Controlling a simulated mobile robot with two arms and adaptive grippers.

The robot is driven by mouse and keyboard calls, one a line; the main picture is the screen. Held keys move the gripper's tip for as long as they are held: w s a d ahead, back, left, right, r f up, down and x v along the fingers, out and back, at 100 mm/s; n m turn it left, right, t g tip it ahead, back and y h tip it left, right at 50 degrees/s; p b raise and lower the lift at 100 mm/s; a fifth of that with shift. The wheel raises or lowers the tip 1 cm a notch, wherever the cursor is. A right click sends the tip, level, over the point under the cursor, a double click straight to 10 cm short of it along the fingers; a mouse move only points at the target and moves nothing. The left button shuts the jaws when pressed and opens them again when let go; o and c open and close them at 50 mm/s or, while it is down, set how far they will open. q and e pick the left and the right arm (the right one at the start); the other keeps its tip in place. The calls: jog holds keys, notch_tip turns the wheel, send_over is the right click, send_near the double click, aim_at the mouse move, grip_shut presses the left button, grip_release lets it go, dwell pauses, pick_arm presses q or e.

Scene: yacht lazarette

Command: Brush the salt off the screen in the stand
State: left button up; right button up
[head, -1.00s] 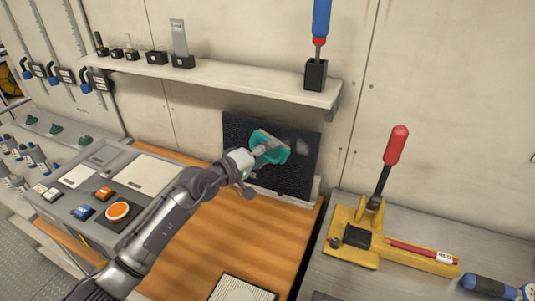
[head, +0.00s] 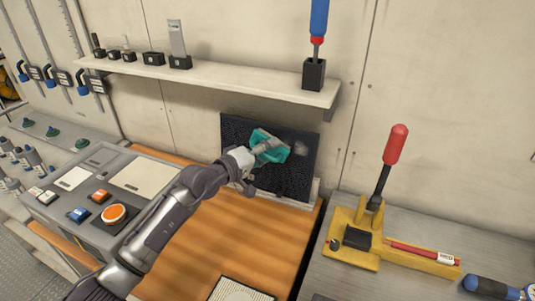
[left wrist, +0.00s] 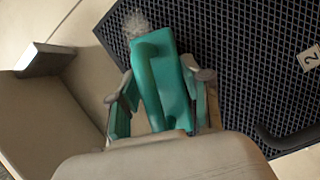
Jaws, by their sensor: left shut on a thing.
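The screen (head: 289,180) is a dark mesh panel leaning upright in its pale stand (head: 316,191) at the back of the wooden bench. In the left wrist view the screen (left wrist: 240,50) carries a tag with a 2. My left gripper (head: 258,152) is shut on a teal brush (head: 272,150), held against or just before the screen's upper middle; contact cannot be told. The brush (left wrist: 162,85) hides part of the mesh. A whitish salt patch (head: 300,149) shows right of the brush. Whitish patches (left wrist: 135,24) also show around it in the wrist view. My right gripper is out of view.
A shelf (head: 220,79) with small tools and an upright blue-handled tool (head: 318,22) overhangs the screen. A grey control panel (head: 100,190) stands left. A yellow lever press (head: 352,235) stands right. The wooden bench (head: 235,235) before the screen is mostly clear.

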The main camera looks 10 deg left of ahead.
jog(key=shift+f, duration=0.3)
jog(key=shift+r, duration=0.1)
